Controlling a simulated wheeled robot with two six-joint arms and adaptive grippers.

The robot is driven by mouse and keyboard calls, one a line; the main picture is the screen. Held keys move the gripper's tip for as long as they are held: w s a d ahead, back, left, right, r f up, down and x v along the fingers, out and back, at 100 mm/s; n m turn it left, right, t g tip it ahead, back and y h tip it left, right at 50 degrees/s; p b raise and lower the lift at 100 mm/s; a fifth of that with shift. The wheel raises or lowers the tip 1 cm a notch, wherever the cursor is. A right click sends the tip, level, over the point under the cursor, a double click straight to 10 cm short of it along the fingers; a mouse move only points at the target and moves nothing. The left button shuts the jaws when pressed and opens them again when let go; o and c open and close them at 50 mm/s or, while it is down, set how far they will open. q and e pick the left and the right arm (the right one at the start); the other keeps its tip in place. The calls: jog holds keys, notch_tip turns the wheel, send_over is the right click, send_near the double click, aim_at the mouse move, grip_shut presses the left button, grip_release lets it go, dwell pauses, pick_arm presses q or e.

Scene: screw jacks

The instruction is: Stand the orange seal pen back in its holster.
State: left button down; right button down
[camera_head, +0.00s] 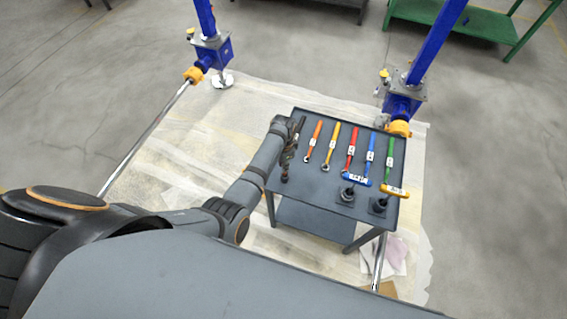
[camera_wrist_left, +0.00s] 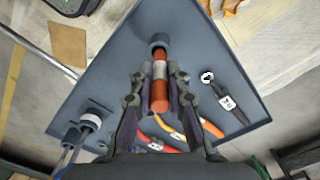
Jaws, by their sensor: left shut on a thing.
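The orange seal pen (camera_wrist_left: 160,73), with a pale band, lies between the fingers of my left gripper (camera_wrist_left: 160,97), which is shut on it. The upper end of the pen in the wrist view meets a dark round cup (camera_wrist_left: 159,41), which looks like the holster. I cannot tell whether the pen is inside the cup or only in front of it. In the head view my left gripper (camera_head: 289,158) is over the left side of the tool table, and it mostly hides the pen. My right gripper is not in view.
The grey table (camera_head: 330,213) holds several coloured wrenches in a row, such as a red one (camera_head: 351,150). A black wrench (camera_wrist_left: 232,103) lies close to my left gripper. Two dark stands (camera_head: 378,206) are at the table's near right. Blue jacks (camera_head: 403,103) stand behind.

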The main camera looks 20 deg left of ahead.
pick_arm(q)
jog(key=shift+f+b, duration=1.05)
jog(key=shift+f, duration=0.65)
jog(key=c, duration=1.2)
grip_release()
notch_tip(320, 180, up, 12)
jog(key=shift+r, duration=0.1)
